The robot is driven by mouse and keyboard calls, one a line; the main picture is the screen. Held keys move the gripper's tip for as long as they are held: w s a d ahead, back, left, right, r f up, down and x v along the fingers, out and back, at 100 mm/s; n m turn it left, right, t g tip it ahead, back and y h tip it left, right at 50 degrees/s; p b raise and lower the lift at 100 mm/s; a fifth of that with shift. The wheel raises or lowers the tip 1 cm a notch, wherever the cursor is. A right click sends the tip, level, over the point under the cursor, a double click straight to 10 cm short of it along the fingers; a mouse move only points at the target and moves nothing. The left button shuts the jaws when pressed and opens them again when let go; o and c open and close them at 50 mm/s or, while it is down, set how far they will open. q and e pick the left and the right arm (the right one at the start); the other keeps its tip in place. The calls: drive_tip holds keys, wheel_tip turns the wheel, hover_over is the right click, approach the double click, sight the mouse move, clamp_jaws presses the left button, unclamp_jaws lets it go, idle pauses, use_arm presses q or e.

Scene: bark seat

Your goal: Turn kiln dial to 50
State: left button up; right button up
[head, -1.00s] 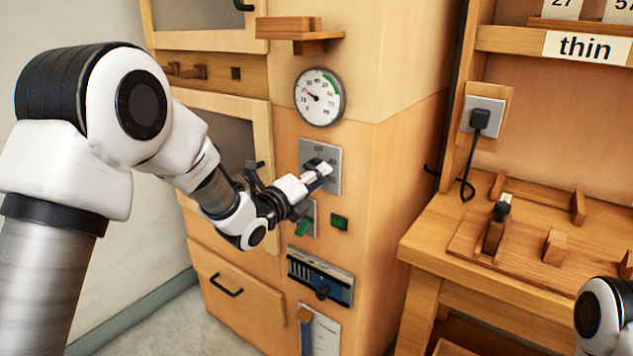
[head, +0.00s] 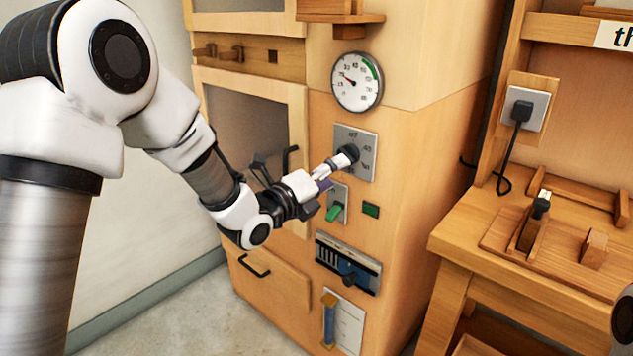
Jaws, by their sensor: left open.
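The kiln dial is a black knob (head: 349,153) on a grey plate (head: 367,168) on the front of the wooden kiln (head: 400,150). Numbers ring it, but most are too small or covered to read. My left gripper (head: 338,164) reaches in from the left with its fingertips at the knob's lower left. It is open; I cannot tell whether it touches the knob. A round gauge (head: 357,82) with a green arc sits above the plate, its needle pointing to the upper left. My right gripper is not in view.
Below the plate are a green-handled switch (head: 334,212), a green button (head: 371,209) and a slider panel (head: 348,265). A wooden shelf (head: 340,18) juts out above the gauge. A workbench (head: 470,240) with a black-topped lever (head: 541,206) stands at right.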

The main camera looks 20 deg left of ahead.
use_arm(q)
drive_tip(key=v, duration=0.6)
wheel_tip(320, 180, down, 17)
drive_tip(key=s+d+g, duration=0.2)
drive_tip(key=g, duration=0.2)
drive_tip(key=s+f+n+g+y, duration=0.2)
drive_tip(key=s+f+n+g, duration=0.25)
drive_tip(key=s+f, duration=0.6)
drive_tip(key=s+f+n+g+y, duration=0.25)
drive_tip(key=s+f+n, duration=0.4)
drive_tip(key=f, duration=0.75)
drive_tip(key=s+a+f+n+g+y, duration=0.1)
drive_tip(key=s+a+f+n+g, duration=0.15)
drive_tip(key=s+n, duration=0.5)
drive_tip(key=s+a+f+n+g+y, duration=0.15)
drive_tip(key=s+n+g, duration=0.25)
drive_tip(key=s+n, duration=0.4)
wheel_tip(320, 180, up, 19)
drive_tip(key=n+p, duration=0.2)
drive_tip(key=p, duration=1.7)
drive_tip(key=shift+w+h, duration=0.4)
drive_tip(key=shift+w, duration=0.05)
